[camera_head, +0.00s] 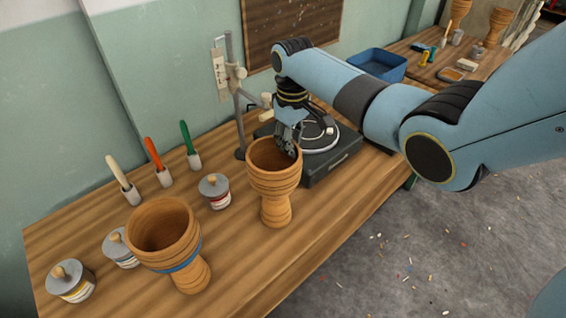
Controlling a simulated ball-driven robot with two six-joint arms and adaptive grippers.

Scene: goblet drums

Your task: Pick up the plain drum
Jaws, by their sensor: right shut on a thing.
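The plain drum (276,188) is a wooden goblet drum with an open top and no coloured band, upright near the middle of the workbench. My right gripper (290,146) reaches down from above and is shut on the far right part of its rim. Its fingertips are partly hidden by the drum's rim. I cannot tell whether the drum's foot is touching the bench. A second goblet drum (170,240) with a blue band stands upright at the front left. My left gripper is not in view.
A dark turntable-like device (335,152) sits close behind the plain drum, beside a metal stand (238,110). Lidded tins (214,191) and brushes (158,165) stand to the left. A blue tray (378,64) lies farther back. The bench's front edge is near the drum.

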